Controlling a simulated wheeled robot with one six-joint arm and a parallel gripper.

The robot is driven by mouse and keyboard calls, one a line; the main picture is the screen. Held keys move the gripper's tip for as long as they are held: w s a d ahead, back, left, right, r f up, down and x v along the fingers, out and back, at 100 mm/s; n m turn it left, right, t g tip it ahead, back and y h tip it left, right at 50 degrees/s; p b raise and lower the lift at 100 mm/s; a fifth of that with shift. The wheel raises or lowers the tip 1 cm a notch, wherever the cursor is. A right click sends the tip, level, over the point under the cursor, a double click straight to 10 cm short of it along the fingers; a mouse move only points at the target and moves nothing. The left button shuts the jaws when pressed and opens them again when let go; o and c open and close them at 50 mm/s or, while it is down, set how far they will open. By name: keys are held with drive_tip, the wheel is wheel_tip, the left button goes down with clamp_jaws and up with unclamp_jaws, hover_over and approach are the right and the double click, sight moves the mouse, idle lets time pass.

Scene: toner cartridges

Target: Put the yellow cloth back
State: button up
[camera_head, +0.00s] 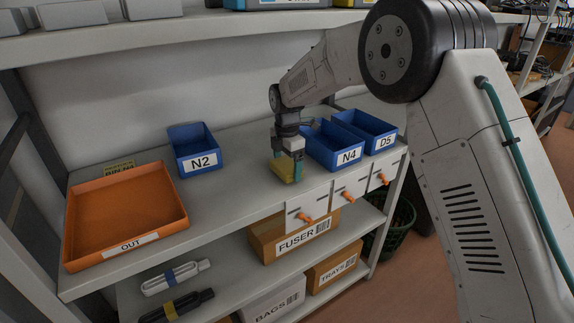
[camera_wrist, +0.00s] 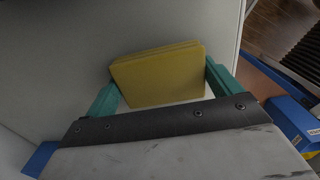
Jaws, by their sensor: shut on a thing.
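The yellow cloth (camera_wrist: 158,76) is a flat folded pad held between the two teal fingers of my gripper (camera_wrist: 160,88) in the wrist view. In the head view my gripper (camera_head: 286,167) points down over the shelf top, between the N2 bin and the N4 bin, with the cloth (camera_head: 283,168) partly hidden by its fingers. The cloth is close to the shelf surface; I cannot tell whether it touches.
A blue N2 bin (camera_head: 194,148) stands left of my gripper, and blue N4 (camera_head: 331,143) and D5 (camera_head: 364,129) bins stand right. An orange OUT tray (camera_head: 125,212) sits at the left. Orange handles (camera_head: 306,218) line the front edge. Bare shelf lies between N2 and N4.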

sight(287, 164)
drive_tip(key=shift+f, duration=0.25)
drive_tip(key=o, duration=0.9)
drive_tip(key=shift+c, duration=0.2)
wheel_tip(287, 164, up, 8)
drive_tip(key=shift+f, duration=0.15)
